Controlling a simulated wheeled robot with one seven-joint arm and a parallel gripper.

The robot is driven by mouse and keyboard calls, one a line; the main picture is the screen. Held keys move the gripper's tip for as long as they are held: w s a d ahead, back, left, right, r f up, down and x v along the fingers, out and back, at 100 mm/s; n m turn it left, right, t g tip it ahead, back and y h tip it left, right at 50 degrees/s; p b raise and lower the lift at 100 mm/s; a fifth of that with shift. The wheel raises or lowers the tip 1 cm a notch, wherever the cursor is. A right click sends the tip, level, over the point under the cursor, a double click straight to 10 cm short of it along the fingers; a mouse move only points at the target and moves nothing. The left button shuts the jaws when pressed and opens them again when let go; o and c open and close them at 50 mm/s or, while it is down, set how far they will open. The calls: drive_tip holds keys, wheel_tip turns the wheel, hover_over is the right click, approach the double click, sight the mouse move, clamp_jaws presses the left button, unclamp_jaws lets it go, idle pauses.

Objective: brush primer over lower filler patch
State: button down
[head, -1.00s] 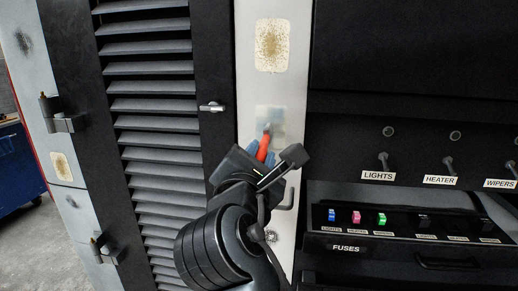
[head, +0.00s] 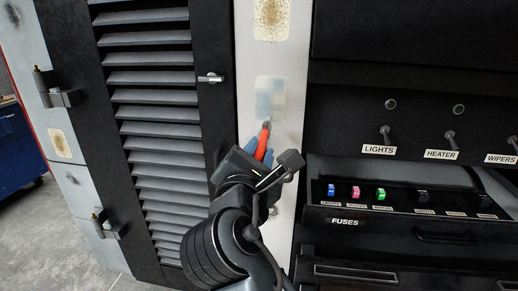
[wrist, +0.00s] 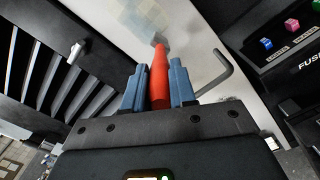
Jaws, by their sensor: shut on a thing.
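My gripper (head: 261,150) is shut on the red-handled brush (head: 264,140), which points up along the pale panel strip. In the wrist view the blue fingers of my gripper (wrist: 157,88) clasp the red brush handle (wrist: 159,72) from both sides. The brush's grey tip is at the bottom edge of the lower filler patch (head: 270,93); I cannot tell whether it touches. That patch is pale cream with a translucent grey-blue coat over much of it. The upper filler patch (head: 271,18) is cream with a brown speckled middle.
A louvred black door (head: 150,130) with a latch (head: 211,78) stands left of the strip. A bent dark handle (wrist: 215,75) stands out near my gripper. To the right are toggle switches (head: 386,132) and a fuse tray (head: 400,205) with coloured fuses.

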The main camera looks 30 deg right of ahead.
drive_tip(key=shift+w+a+r, duration=0.1)
drive_tip(key=shift+w+a, duration=0.35)
wheel_tip(320, 180, up, 2)
drive_tip(key=p, duration=0.2)
drive_tip(key=shift+r+p, duration=0.1)
drive_tip(key=shift+p, duration=0.3)
wheel_tip(320, 180, up, 9)
idle(0.7)
drive_tip(key=shift+s, duration=0.1)
drive_tip(key=v, duration=0.6)
idle(0.3)
drive_tip(key=shift+a, duration=0.1)
